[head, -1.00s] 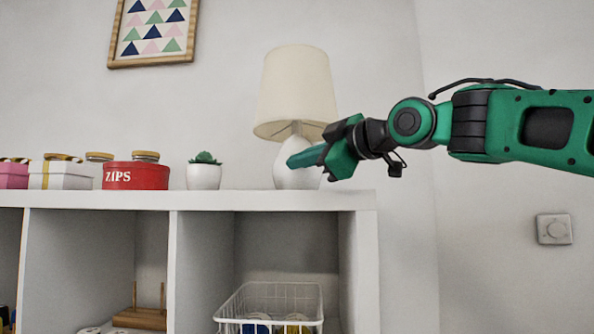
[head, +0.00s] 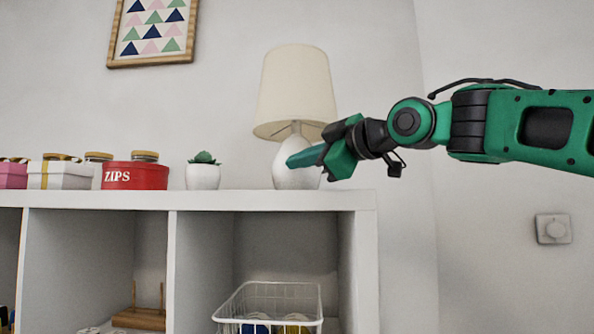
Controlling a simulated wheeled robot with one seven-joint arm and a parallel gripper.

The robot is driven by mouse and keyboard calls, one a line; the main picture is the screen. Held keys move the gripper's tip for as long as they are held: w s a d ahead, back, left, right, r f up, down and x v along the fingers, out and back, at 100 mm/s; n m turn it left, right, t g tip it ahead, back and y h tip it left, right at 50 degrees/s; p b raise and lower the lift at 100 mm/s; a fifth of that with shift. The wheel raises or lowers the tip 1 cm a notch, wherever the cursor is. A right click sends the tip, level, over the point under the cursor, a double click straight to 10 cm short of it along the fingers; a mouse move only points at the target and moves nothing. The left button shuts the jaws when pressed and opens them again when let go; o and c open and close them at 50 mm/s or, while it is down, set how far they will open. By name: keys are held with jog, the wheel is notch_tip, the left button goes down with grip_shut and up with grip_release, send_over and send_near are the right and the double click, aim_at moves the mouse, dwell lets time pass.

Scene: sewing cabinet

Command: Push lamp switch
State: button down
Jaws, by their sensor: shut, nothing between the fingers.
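The lamp (head: 296,92) has a cream shade on a white rounded base and stands on top of the white shelf unit (head: 230,200), near its right end. My gripper (head: 292,160) is shut and empty. Its green fingertips point left and lie across the upper part of the lamp base, just below the shade. I cannot tell whether they touch the base. The lamp switch is not visible; the fingers hide part of the base.
A small succulent in a white pot (head: 203,172) stands left of the lamp. A red ZIPS tin (head: 135,176) and a white box (head: 62,174) stand further left. A wire basket (head: 268,305) sits in the cubby below. A dial switch (head: 553,229) is on the right wall.

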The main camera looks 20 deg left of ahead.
dwell(0.6)
jog(key=shift+w+a, duration=0.1)
jog(key=shift+w, duration=0.25)
dwell(0.4)
jog(key=shift+s, duration=0.45)
jog(key=shift+s, duration=0.1)
jog(key=s, duration=0.2)
jog(key=s+d, duration=0.1)
jog(key=s, duration=0.2)
jog(key=shift+s+d, duration=0.3)
jog(key=shift+s, duration=0.05)
dwell(0.7)
